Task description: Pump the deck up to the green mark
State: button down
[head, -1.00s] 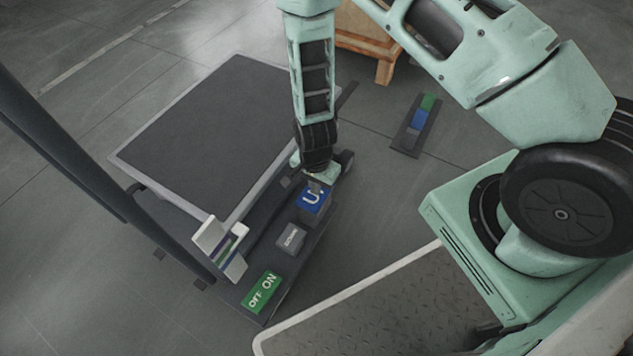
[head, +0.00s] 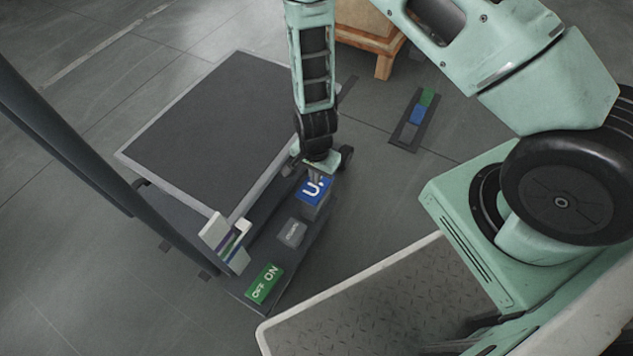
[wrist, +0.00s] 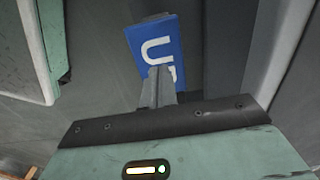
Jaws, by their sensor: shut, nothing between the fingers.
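The lift's dark deck (head: 205,135) has a pale rim and sits low over its base. A pale marker plate (head: 226,245) with narrow green and purplish stripes stands at the deck's near corner. Which stripe the deck is level with is too small to tell. The blue UP pedal (head: 314,190) is on the base right of the deck. My gripper (head: 315,177) is shut and empty, pointing down at the pedal's far edge. In the wrist view, the closed fingers (wrist: 157,82) overlap the blue UP face (wrist: 165,50). Whether they touch it is unclear.
A dark column (head: 80,150) stands left. A strip with coloured blocks (head: 413,120) lies on the floor right, below a wooden crate or pallet (head: 370,40).

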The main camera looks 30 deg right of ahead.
jog(key=shift+f+b, duration=0.95)
jog(key=shift+f, duration=0.75)
jog(key=shift+r+p, duration=1.7)
jog(key=shift+p, duration=0.1)
jog(key=shift+r, duration=0.1)
